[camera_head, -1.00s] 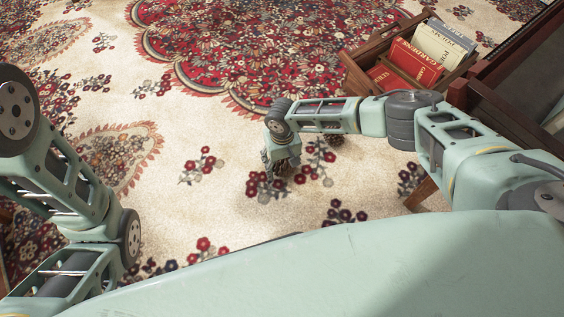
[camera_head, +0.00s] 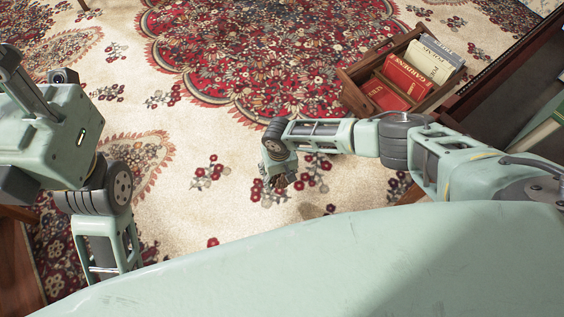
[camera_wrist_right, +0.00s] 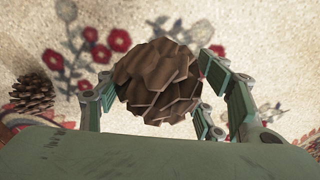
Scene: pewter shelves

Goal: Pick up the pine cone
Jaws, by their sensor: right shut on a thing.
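A brown pine cone (camera_wrist_right: 158,80) with broad overlapping scales fills the middle of the right wrist view. My right gripper (camera_wrist_right: 150,88) is shut on it, with fingers on both its left and right sides. The patterned rug lies beyond the cone. A second pine cone (camera_wrist_right: 32,92) lies on the rug at the left of the right wrist view. The fingers of my left gripper do not show.
A wooden crate (camera_head: 362,103) with several books, among them a red one (camera_head: 406,76), stands on the rug at the upper right. Dark wooden shelving (camera_head: 490,85) runs along the right edge. The rug's middle (camera_head: 270,50) is clear.

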